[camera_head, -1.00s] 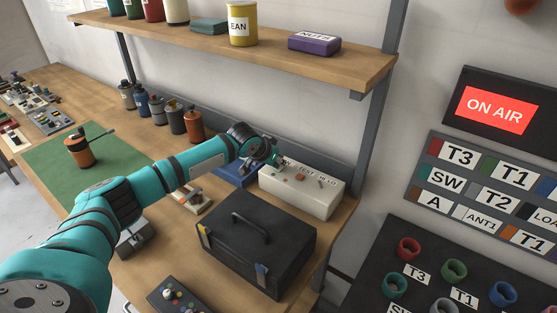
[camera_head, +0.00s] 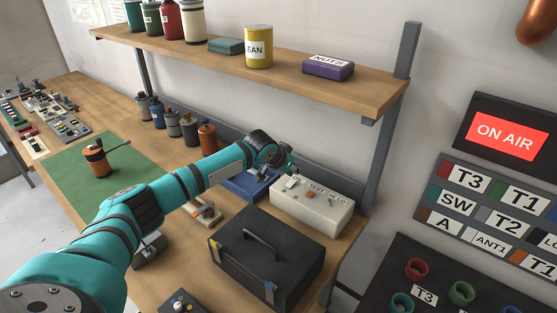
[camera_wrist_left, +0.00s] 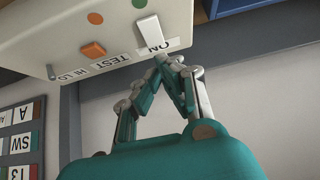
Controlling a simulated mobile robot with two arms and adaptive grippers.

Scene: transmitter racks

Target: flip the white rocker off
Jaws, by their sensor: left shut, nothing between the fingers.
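The white rocker (camera_wrist_left: 147,28) stands out from the face of a cream box in the wrist view, beside an "ON" label (camera_wrist_left: 155,47). The box (camera_head: 325,216) sits on the bench under the shelf in the head view, marked "TEST HI LO"; it fills the upper left of the wrist view (camera_wrist_left: 30,38). My left gripper (camera_wrist_left: 165,62) is shut and empty, its fingertips close to the "ON" label at the box's edge. I cannot tell whether they touch. In the head view the gripper (camera_head: 289,169) is at the box's far left end. My right gripper is not in view.
A black case (camera_head: 265,258) stands in front of the box. A blue object (camera_head: 247,186) lies left of it. The shelf (camera_head: 280,69) runs above with cans.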

